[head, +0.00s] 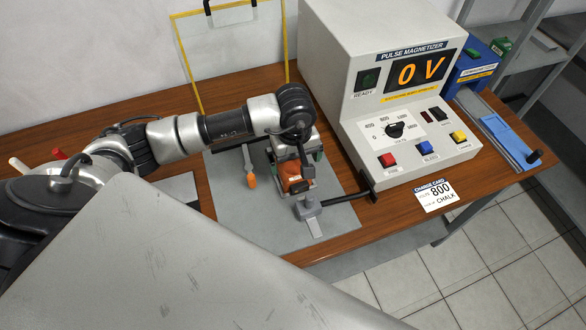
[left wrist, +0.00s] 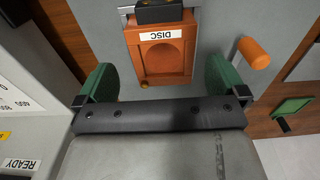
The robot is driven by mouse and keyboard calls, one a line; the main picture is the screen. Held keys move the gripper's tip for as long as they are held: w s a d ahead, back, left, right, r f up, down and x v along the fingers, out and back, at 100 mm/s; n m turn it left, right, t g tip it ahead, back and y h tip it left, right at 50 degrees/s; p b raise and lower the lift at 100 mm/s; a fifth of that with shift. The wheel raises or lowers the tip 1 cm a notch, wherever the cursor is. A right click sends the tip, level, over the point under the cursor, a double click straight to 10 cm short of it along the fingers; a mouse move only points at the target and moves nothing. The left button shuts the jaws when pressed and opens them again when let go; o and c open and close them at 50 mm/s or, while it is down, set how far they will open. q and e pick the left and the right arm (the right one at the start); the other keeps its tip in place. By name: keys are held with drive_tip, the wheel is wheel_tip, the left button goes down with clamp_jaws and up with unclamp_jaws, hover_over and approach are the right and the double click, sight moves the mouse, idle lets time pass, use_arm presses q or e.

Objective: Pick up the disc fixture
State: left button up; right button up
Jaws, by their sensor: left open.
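The disc fixture (left wrist: 161,62) is an orange block with a round recess and a white DISC label, shown upside down in the left wrist view. In the head view the orange fixture (head: 293,182) sits on a grey plate, partly hidden by my left gripper. My left gripper (head: 295,160) is above and just behind it. In the left wrist view the green pads of the gripper (left wrist: 161,82) are wide apart, one to each side of the fixture's near end, with visible gaps. Nothing is held. My right gripper is not in view.
An orange-handled lever (head: 251,180) stands left of the fixture, and a grey clamp piece (head: 307,206) lies in front. The pulse magnetizer (head: 405,90), showing 0 V, stands close on the right. A yellow-edged clear panel (head: 232,55) is behind. The plate (head: 250,225) is bare at front left.

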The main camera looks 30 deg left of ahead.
sight(293, 167)
use_arm(q)
drive_tip(key=shift+a+f+p, duration=0.15)
drive_tip(key=shift+f+p, duration=0.45)
drive_tip(key=shift+f, duration=1.7)
drive_tip(key=c, duration=1.3)
drive_tip(key=shift+r, duration=0.1)
